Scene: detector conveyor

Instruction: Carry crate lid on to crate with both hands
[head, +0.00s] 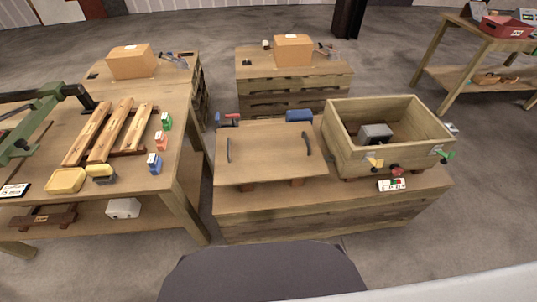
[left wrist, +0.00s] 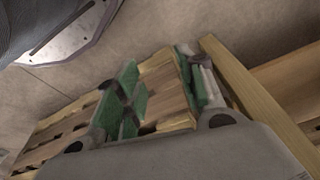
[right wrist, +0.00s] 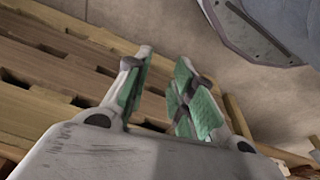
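The crate lid (head: 268,150) is a flat wooden panel with a dark handle (head: 229,149) on its left and another dark handle (head: 308,143) on its right. It lies on small brown supports on the low wooden platform. The open wooden crate (head: 350,157) stands just right of it, with a grey box (head: 375,133) inside. My grippers are not in the head view. In the left wrist view my left gripper (left wrist: 160,85) is open and empty, with green finger pads apart. In the right wrist view my right gripper (right wrist: 160,85) is also open and empty.
A workbench (head: 183,180) stands left with wooden slats, small coloured items and a green clamp-like tool. A blue roll (head: 299,115) lies behind the lid. Coloured clips (head: 375,163) and a white device (head: 391,184) are at the crate's front. Cardboard boxes (head: 293,50) stand behind.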

